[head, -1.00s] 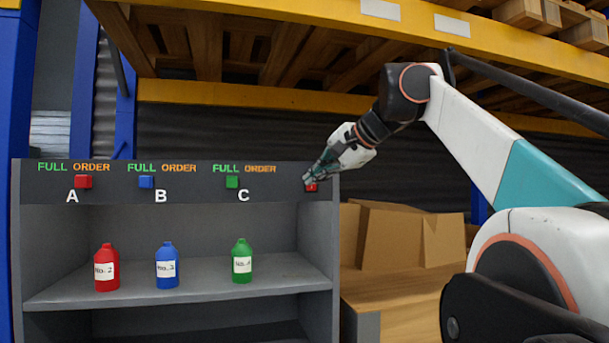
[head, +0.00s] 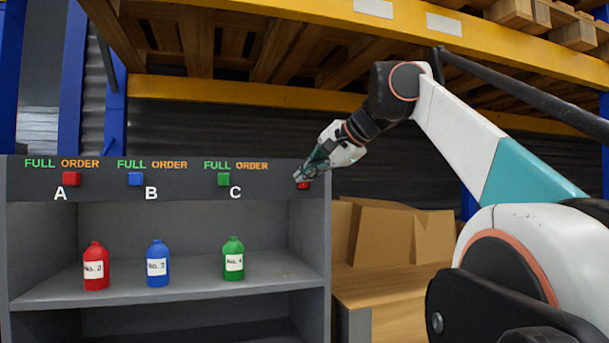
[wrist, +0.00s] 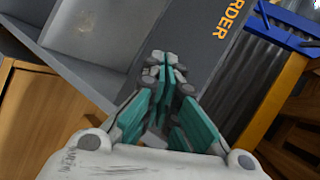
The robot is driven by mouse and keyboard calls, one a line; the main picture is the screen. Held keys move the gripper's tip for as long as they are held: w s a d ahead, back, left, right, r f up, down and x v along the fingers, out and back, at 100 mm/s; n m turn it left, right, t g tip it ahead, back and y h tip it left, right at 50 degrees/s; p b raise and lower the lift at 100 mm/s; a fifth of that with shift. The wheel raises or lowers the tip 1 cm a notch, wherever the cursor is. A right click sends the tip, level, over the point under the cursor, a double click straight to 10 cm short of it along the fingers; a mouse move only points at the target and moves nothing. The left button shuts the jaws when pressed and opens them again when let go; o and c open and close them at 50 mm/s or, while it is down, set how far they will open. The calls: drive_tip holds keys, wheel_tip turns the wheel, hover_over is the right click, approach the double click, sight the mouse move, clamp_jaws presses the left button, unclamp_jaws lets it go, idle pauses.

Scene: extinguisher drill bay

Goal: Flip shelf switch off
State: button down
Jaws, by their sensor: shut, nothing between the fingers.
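The grey shelf (head: 262,181) stands at the left in the head view. A small red switch (head: 304,185) sits at the right end of its top panel. My gripper (head: 299,177) is shut and empty, with its tips right at this switch, partly covering it. I cannot tell whether they touch. In the wrist view the shut gripper (wrist: 168,62) is in front of the dark panel, and the switch is hidden behind the fingers. The switch's on or off position cannot be made out.
Red (head: 95,268), blue (head: 158,266) and green (head: 233,261) bottles stand below. Cardboard boxes (head: 400,238) stand at the right.

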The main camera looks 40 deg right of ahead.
idle(0.4)
drive_tip(key=shift+w+d+p, duration=0.15)
drive_tip(key=shift+w+p, duration=0.25)
drive_tip(key=shift+w, duration=0.05)
drive_tip(key=shift+w+d+r, duration=0.1)
drive_tip(key=shift+w, duration=0.2)
idle(0.7)
drive_tip(key=shift+s, duration=0.15)
drive_tip(key=shift+s+a, duration=0.3)
drive_tip(key=shift+s, duration=0.35)
drive_tip(key=s, duration=0.1)
drive_tip(key=s+a, duration=0.1)
drive_tip(key=s, duration=0.2)
drive_tip(key=shift+s+a+f+b, duration=0.3)
drive_tip(key=shift+s+f+b, duration=0.05)
drive_tip(key=shift+f+b, duration=0.05)
drive_tip(key=shift+w, duration=0.2)
